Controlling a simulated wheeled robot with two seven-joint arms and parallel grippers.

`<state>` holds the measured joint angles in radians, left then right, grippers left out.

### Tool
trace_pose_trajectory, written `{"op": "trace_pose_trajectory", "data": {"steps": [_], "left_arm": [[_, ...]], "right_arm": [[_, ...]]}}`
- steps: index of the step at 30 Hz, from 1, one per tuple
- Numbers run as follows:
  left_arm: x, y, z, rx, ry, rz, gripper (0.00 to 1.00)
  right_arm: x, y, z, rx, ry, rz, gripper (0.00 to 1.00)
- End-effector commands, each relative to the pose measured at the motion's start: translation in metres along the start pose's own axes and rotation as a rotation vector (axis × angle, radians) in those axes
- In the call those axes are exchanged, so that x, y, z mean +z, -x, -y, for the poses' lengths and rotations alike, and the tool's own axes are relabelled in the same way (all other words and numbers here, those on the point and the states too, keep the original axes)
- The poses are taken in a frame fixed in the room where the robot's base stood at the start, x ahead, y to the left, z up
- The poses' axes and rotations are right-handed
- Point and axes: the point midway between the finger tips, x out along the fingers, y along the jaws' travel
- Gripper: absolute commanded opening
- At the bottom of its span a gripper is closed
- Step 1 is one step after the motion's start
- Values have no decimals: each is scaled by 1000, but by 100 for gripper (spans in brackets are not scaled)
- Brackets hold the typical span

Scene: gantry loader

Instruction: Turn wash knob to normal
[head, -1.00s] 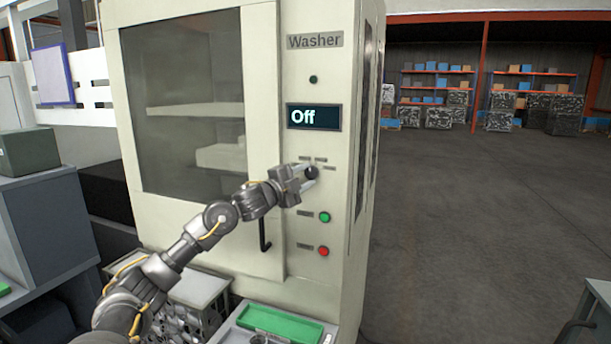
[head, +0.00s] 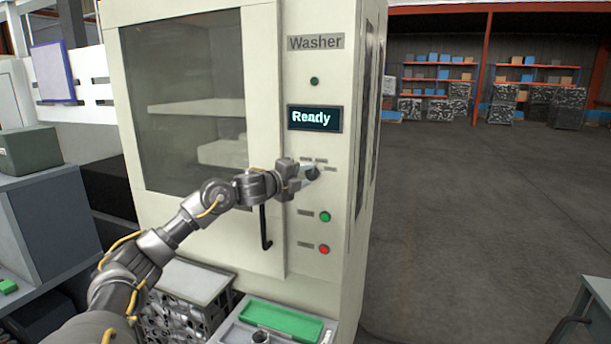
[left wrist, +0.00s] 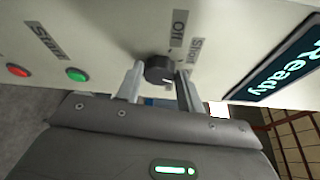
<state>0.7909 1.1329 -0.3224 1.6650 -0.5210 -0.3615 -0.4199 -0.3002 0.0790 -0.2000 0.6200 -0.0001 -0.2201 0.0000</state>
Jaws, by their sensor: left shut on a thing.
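The wash knob (head: 314,171) is a small dark round knob on the pale washer (head: 299,270) front panel, below the display (head: 314,118), which reads "Ready". My left gripper (head: 309,174) is shut on it, with one finger on each side. In the left wrist view, the black knob (left wrist: 159,68) sits between the two fingers of the left gripper (left wrist: 160,85). Labels "Off" (left wrist: 179,28) and "Short" (left wrist: 196,50) stand beside it; I cannot read a "normal" label. A pale mark shows on the knob. My right gripper is out of view.
Green (head: 325,216) and red (head: 324,249) buttons sit below the knob. A dark door handle (head: 264,228) is left of them, under my arm. A tray with a green panel (head: 281,319) stands below.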

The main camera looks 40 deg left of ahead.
Motion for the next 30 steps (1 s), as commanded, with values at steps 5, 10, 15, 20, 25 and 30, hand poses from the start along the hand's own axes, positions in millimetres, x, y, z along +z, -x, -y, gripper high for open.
{"op": "trace_pose_trajectory", "data": {"steps": [5, 10, 15, 20, 25, 30], "left_arm": [[0, 0, 0, 0, -1, 0, 15], [0, 0, 0, 0, -1, 0, 39], [0, 0, 0, 0, 0, 0, 59], [0, 0, 0, 0, 0, 0, 59], [0, 4, -2, 1, -1, 1, 59], [0, 27, -6, 1, -6, 2, 59]], "right_arm": [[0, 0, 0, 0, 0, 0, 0], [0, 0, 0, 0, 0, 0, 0], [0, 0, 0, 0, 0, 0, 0], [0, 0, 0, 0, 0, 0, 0], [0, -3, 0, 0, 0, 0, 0], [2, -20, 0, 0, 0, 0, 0]]}}
